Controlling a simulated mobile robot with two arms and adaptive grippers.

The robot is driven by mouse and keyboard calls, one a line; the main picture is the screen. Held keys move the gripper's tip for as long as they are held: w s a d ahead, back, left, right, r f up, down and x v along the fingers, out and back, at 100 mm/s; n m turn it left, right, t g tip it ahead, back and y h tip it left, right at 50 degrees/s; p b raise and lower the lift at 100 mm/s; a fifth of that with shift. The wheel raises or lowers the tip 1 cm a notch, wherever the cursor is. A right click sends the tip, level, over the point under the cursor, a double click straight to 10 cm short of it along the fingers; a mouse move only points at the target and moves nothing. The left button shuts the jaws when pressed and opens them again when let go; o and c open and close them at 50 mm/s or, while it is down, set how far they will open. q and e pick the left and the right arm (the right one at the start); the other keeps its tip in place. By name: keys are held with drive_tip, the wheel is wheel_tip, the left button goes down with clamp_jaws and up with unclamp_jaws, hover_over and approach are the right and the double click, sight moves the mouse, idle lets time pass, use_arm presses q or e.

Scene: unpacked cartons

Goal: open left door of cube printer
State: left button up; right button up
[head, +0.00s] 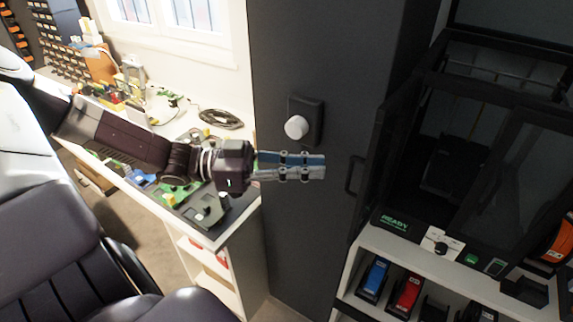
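The cube printer (455,135) is a dark enclosure with glassy panels on a white shelf at the right. Its dark left door (395,150) shows at the printer's left side, and I cannot tell whether it is ajar. A dark bar handle (353,175) stands at its left edge. My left gripper (324,166) points right, with its fingertips short of the handle in the picture and apart from it. Its two grey-blue fingers lie close together with nothing visible between them; their true gap is unclear. My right gripper is out of view.
A dark pillar with a white knob (296,127) stands behind my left gripper. A cluttered workbench (225,232) is at the left, with a dark chair (60,245) in front. Blue (373,279) and red (405,292) items sit in the shelf below the printer.

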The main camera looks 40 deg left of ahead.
use_arm(q)
drive_tip(key=v, duration=0.4)
drive_tip(key=shift+s+a, duration=0.15)
idle(0.4)
